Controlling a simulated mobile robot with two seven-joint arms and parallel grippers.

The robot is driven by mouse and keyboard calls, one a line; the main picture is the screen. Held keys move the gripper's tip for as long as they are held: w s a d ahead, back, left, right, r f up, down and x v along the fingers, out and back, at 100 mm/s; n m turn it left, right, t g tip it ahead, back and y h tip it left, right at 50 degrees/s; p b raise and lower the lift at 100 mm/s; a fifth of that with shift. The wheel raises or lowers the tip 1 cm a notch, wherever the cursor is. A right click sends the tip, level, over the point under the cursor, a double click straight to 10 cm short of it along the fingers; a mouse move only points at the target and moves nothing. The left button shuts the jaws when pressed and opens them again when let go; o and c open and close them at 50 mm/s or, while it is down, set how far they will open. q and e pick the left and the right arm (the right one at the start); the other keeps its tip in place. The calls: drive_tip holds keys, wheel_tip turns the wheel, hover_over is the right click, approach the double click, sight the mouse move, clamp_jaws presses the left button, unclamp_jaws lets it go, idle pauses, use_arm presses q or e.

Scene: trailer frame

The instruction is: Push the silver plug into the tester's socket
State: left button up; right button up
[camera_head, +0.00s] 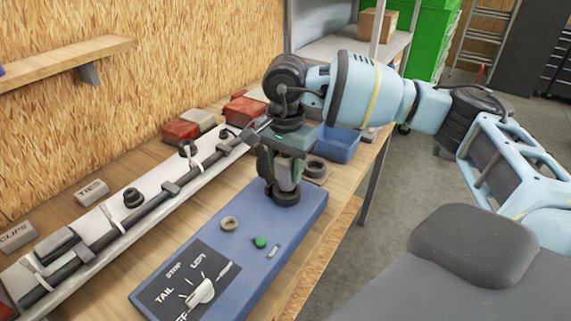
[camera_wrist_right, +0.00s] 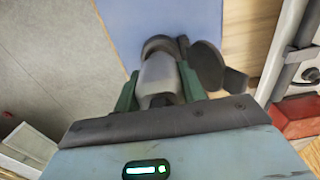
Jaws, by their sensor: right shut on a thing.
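The blue tester (camera_head: 285,228) lies on the wooden bench, with a dark dial panel on its near end. My right gripper (camera_head: 281,172) is above its far end, pointing down, shut on the silver plug (camera_head: 284,180). In the right wrist view the plug (camera_wrist_right: 160,76) sits between the green fingers. Its front end meets the dark round socket (camera_head: 286,198) on the tester's top. How deep the plug sits is hidden. A dark round flap (camera_wrist_right: 208,66) stands open beside the socket. My left gripper is not in view.
A white rail with a dark cable (camera_head: 120,228) in clips runs along the left of the tester. Red boxes (camera_head: 181,130) stand behind it, and a blue bin (camera_head: 338,142) stands behind the gripper.

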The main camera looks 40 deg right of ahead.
drive_tip(key=shift+f, duration=0.1)
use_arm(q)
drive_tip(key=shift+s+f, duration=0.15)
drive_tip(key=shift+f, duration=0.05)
use_arm(e)
drive_tip(key=shift+f, duration=0.45)
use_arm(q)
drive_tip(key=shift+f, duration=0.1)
use_arm(e)
drive_tip(key=shift+f, duration=0.15)
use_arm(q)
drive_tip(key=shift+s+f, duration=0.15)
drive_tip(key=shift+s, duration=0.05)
use_arm(e)
drive_tip(key=shift+f, duration=0.4)
use_arm(q)
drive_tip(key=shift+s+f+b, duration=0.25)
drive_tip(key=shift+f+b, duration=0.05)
drive_tip(key=shift+b, duration=0.15)
use_arm(e)
drive_tip(key=shift+f, duration=0.7)
drive_tip(key=o, duration=0.8)
drive_tip(key=shift+s+r, duration=0.1)
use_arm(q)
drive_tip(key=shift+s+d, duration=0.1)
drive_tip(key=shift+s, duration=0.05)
use_arm(e)
drive_tip(key=shift+r, duration=0.1)
